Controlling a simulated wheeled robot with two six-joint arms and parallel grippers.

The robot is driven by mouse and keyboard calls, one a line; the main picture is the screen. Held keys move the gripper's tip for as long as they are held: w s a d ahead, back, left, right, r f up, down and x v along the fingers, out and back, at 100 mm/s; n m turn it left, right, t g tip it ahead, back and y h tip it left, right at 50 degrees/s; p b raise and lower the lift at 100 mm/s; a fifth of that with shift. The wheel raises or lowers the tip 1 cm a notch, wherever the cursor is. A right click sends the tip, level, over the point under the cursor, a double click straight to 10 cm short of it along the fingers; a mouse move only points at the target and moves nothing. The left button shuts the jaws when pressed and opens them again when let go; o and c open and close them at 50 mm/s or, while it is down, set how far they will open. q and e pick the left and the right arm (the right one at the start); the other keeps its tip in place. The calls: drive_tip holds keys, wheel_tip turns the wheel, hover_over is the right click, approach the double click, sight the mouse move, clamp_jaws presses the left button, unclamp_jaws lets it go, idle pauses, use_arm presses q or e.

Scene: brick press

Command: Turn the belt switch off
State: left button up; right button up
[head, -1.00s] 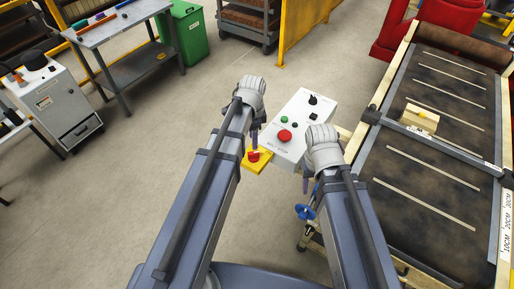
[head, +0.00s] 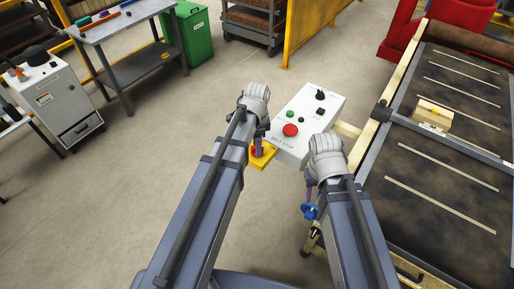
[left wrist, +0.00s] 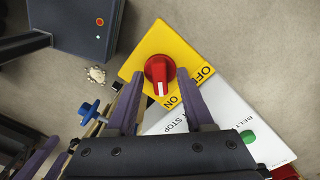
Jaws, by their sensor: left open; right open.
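The belt switch is a red rotary knob (left wrist: 159,70) on a yellow plate (left wrist: 140,58) marked OFF and ON. In the left wrist view its white mark points down, toward the ON label. The plate also shows in the head view (head: 265,161), at the near-left end of the control box. My left gripper (left wrist: 160,84) is open, its purple fingers on either side of the knob's lower part; I cannot tell whether they touch it. My right gripper (head: 308,196) is open and empty below the box's right side.
The white control box (head: 314,112) carries a large red stop button (head: 290,130), green buttons and black knobs. A blue handwheel (head: 311,211) is close to my right gripper. The dark belt (head: 440,180) lies to the right. Open floor lies to the left.

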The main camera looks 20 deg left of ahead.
use_arm(q)
drive_tip(key=shift+c, duration=0.2)
clamp_jaws()
idle(0.4)
